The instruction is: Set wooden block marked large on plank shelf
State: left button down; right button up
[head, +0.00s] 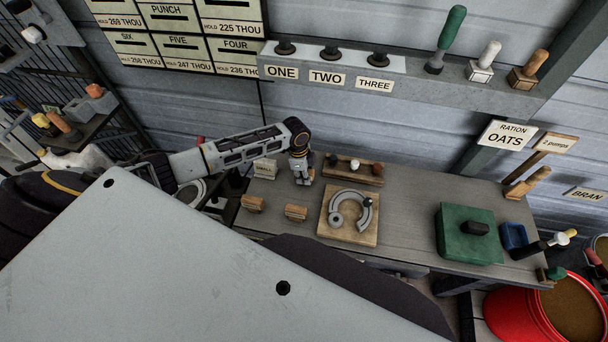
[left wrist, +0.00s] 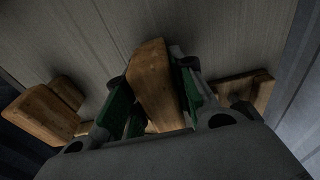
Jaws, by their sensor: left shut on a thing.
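My left gripper (head: 303,178) is over the back left part of the grey workbench (head: 400,205). In the left wrist view its green-padded fingers are shut on a plain wooden block (left wrist: 153,75). No marking shows on the face of this block that I see. In the head view the gripper mostly hides it. Two small wooden blocks with pale labels, one at left (head: 252,204) and one nearer the middle (head: 296,213), stand on the bench front; their words are too small to read. I cannot tell which surface is the plank shelf. My right gripper is not in view.
A small label card (head: 265,171) stands left of the gripper. A wooden rack with knobs (head: 354,170) is close at its right.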

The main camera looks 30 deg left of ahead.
pick_arm(q)
jog(key=shift+f, duration=0.5)
dwell(0.8)
jog(key=c, duration=1.1)
grip_release()
jog(key=shift+s+a+r, duration=0.1)
jog(key=shift+a+r, duration=0.1)
jog(key=shift+r, duration=1.8)
jog(key=shift+s+a+r, duration=0.1)
jog(key=shift+a+r, duration=0.15)
jog(key=shift+r, duration=1.7)
jog(key=shift+a+r, duration=0.2)
jog(key=shift+r, duration=1.8)
